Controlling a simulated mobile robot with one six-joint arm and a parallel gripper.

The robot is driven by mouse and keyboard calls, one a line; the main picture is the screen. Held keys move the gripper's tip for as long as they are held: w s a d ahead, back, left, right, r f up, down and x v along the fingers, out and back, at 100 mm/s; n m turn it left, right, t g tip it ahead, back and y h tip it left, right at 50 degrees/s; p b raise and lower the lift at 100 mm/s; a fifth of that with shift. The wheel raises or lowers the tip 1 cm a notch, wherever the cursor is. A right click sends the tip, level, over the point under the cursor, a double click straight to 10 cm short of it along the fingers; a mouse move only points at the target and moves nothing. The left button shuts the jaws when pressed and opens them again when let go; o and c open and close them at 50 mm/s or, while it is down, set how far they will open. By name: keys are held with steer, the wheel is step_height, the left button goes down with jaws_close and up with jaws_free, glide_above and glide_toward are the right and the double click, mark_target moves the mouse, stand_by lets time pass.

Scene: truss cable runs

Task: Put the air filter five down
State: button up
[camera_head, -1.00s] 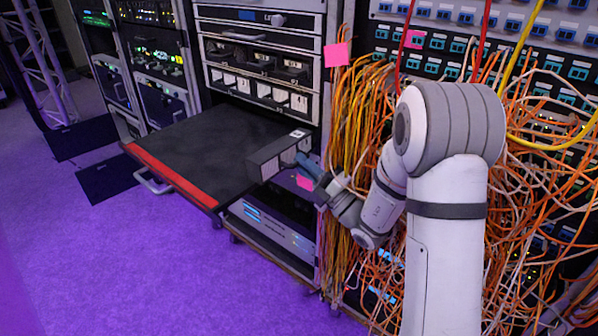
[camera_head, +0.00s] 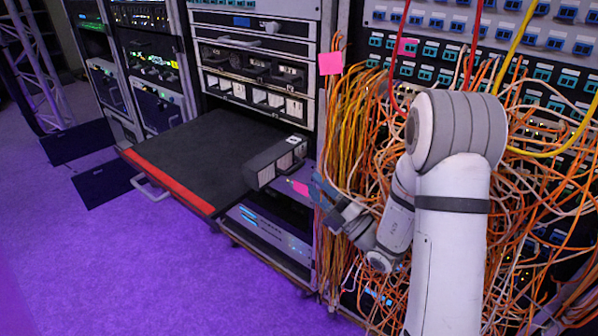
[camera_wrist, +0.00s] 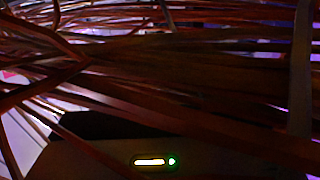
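A dark box with pale panels on its front side (camera_head: 275,163), likely the air filter, rests at the right end of a pulled-out black shelf (camera_head: 190,150). I cannot read a number on it. My gripper (camera_head: 320,190) is just right of and below the box, apart from it, beside the orange cables. Its fingers are small and partly hidden in the head view, so I cannot tell if they are open. In the wrist view, cables cross in front of a dark unit with a lit bar and green light (camera_wrist: 150,162). No fingers show there.
Dense orange cables (camera_head: 350,130) hang right of the shelf, close around my arm. A pink tag (camera_head: 300,188) is below the box, above a rack unit with blue lights (camera_head: 265,230). Most of the shelf top, left of the box, is bare.

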steer(key=v, duration=0.6)
steer(key=s+a+r+n+g+h, duration=0.15)
steer(key=s+a+n+g, duration=0.25)
steer(key=s+n+g, duration=0.65)
steer(key=s+a+n+g+h, duration=0.2)
steer(key=s+a+n+g, duration=0.35)
steer(key=n, duration=0.75)
steer(key=s+d+f+n+h, duration=0.1)
steer(key=s+d+n+h, duration=0.1)
steer(key=d+n+h, duration=0.4)
steer(key=s+d+f+n+h, duration=0.2)
steer(key=d+n+h, duration=0.4)
steer(key=n, duration=0.4)
steer(key=shift+s+d+t+p, duration=0.35)
steer(key=shift+s+d+t, duration=0.05)
steer(key=shift+d, duration=0.5)
steer(key=w+d+r+n+t+h, duration=0.1)
steer(key=n, duration=0.1)
steer(key=d+n+t+h, duration=0.1)
steer(key=n, duration=0.1)
steer(key=shift+w+r+h, duration=0.25)
steer(key=shift+w+r, duration=0.1)
steer(key=shift+r, duration=0.05)
steer(key=shift+c, duration=0.9)
steer(key=shift+d, duration=0.1)
steer(key=c, duration=0.5)
jaws_close()
